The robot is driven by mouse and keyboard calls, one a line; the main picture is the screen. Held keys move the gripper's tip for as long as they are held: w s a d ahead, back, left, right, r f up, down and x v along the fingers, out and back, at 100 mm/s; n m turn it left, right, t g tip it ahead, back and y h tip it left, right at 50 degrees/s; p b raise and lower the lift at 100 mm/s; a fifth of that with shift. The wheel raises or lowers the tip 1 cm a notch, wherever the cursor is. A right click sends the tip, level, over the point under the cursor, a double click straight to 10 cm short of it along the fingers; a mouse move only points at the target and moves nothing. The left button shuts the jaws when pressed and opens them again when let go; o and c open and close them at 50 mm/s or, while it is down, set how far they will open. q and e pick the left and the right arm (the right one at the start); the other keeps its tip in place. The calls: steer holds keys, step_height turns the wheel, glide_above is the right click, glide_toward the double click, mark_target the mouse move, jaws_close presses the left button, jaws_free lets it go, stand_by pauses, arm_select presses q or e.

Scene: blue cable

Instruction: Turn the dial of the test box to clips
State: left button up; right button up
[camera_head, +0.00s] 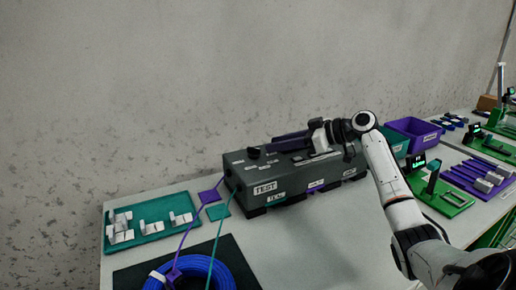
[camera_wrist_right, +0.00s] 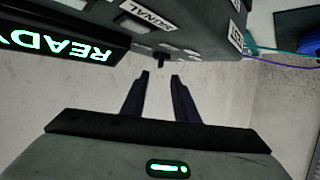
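The test box (camera_head: 300,191) is a dark grey box with white labels, one reading TEST, at the middle of the table in the head view. In the right wrist view, the box (camera_wrist_right: 200,22) fills the top, with a lit READY display (camera_wrist_right: 65,42) at the upper left. A small black knob (camera_wrist_right: 160,60), which looks like the dial, sticks out of the box just beyond the fingertips. My right gripper (camera_head: 257,150) reaches leftward over the box in the head view. In the right wrist view, its two dark fingers (camera_wrist_right: 160,76) are apart with nothing between them. My left gripper is out of view.
A coiled blue cable (camera_head: 222,274) lies on a black mat (camera_head: 243,256), with purple and teal leads running to the box's left end. A teal tray (camera_head: 150,236) holds white parts at left. A purple bin (camera_head: 424,142) and green fixtures (camera_head: 446,199) stand at right.

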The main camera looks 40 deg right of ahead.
mark_target(254, 152)
steer(key=x, duration=0.7)
steer(key=shift+s, duration=0.1)
jaws_close()
